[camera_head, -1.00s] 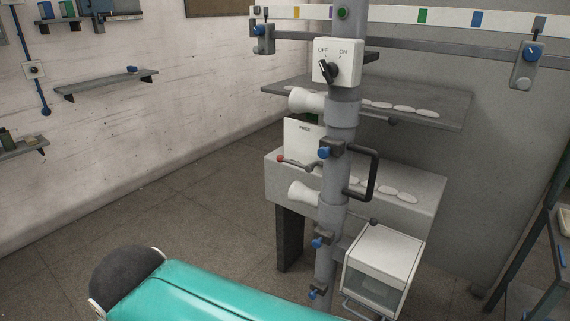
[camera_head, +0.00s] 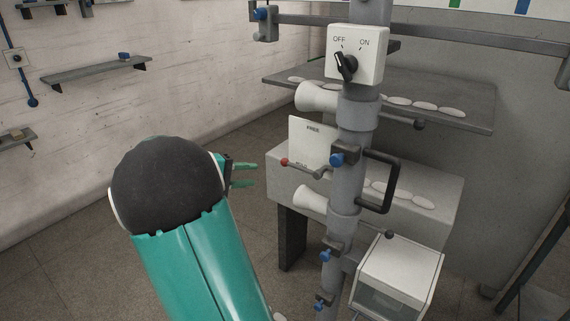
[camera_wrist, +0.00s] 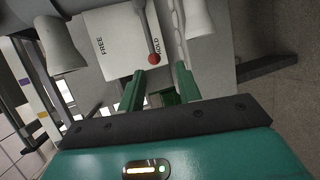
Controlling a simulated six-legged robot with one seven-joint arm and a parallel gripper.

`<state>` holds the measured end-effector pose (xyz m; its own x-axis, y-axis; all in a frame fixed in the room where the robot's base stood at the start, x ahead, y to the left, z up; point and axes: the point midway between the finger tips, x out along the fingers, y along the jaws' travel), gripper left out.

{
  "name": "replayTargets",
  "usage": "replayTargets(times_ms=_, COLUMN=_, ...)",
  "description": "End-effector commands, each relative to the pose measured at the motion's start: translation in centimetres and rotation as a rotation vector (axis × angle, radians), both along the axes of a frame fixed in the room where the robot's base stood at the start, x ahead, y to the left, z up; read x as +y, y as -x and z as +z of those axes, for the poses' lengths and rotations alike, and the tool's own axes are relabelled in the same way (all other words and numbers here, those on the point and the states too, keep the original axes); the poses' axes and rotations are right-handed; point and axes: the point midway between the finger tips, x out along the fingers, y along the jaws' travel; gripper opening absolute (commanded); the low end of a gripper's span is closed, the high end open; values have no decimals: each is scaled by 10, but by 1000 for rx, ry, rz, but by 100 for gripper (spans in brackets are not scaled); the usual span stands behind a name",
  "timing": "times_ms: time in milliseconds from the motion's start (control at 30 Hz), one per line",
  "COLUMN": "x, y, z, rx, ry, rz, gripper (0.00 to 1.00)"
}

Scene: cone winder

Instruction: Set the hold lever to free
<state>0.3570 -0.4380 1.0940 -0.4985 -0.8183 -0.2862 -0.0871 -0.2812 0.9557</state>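The hold lever (camera_head: 303,167) is a grey arm with a red ball at its left end, in front of a white plate (camera_head: 308,142) marked FREE at the top and HOLD below. It lies near HOLD. In the wrist view the lever (camera_wrist: 146,30) ends in its red ball beside HOLD on the plate (camera_wrist: 115,45). My gripper (camera_head: 250,174) is open and empty, left of the red ball with a gap in the head view. In the wrist view my gripper (camera_wrist: 158,82) has its fingers apart, with the ball just beyond the fingertips, between them.
A grey post (camera_head: 348,190) stands right of the lever, carrying an OFF/ON switch box (camera_head: 356,54) and a black handle (camera_head: 385,180). White cones (camera_head: 316,97) stick out above and below the plate. A clear-fronted white box (camera_head: 400,268) is low right. Open floor lies left.

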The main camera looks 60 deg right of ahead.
Motion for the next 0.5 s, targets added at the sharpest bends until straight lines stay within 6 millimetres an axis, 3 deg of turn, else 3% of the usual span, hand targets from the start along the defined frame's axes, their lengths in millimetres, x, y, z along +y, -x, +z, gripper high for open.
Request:
replayTargets(times_ms=100, x=-18, y=-1, z=-1, rx=49, ry=67, rz=-9, gripper=34)
replayTargets(times_ms=267, x=-29, y=3, z=-2, rx=63, ry=93, rz=-13, gripper=34)
replayTargets(times_ms=500, x=-62, y=22, z=-8, rx=64, ry=91, rz=-14, gripper=34)
